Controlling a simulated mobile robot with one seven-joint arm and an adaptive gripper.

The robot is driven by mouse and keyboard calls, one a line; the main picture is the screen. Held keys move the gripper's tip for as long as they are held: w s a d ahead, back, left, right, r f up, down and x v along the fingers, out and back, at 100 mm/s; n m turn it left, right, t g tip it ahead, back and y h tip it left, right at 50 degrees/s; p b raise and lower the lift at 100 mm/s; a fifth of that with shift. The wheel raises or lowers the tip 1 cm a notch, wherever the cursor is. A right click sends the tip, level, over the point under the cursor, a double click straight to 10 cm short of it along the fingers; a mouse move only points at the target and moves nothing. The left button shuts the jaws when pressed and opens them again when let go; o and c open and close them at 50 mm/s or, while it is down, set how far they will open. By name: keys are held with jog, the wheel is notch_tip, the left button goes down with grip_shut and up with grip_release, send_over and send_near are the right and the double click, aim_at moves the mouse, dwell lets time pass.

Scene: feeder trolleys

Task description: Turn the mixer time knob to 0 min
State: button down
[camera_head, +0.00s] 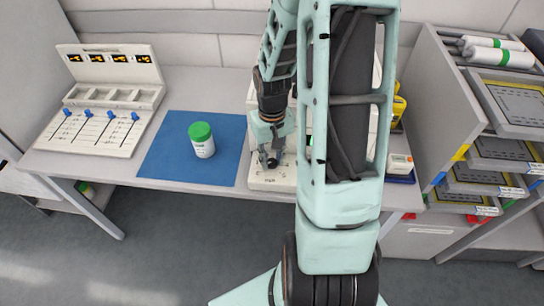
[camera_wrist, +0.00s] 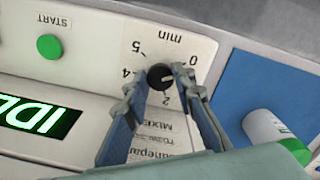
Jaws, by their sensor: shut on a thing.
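The mixer time knob (camera_wrist: 160,77) is a small dark round knob on the white front panel of the mixer (camera_head: 267,178). Printed numbers and "min" surround it, upside down in the wrist view. A pale mark on the knob points right in that view, near the 0 and 1 side; its exact setting is hard to read. My gripper (camera_wrist: 162,78) is shut on the knob, with one finger on each side, partly covering the scale. In the head view, my gripper (camera_head: 268,160) is at the mixer's front, and my arm hides much of the machine.
A green START button (camera_wrist: 50,47) and a display reading "IDL", cut off (camera_wrist: 40,117), lie on the panel. A green-lidded white jar (camera_head: 202,140) stands on a blue mat (camera_head: 165,160). A slider console (camera_head: 100,130) is left; a tray rack (camera_head: 440,90) is right.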

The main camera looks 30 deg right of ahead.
aim_at(272, 162)
jog(key=shift+n, duration=0.6)
jog(key=c, duration=1.6)
grip_release()
notch_tip(272, 162, up, 12)
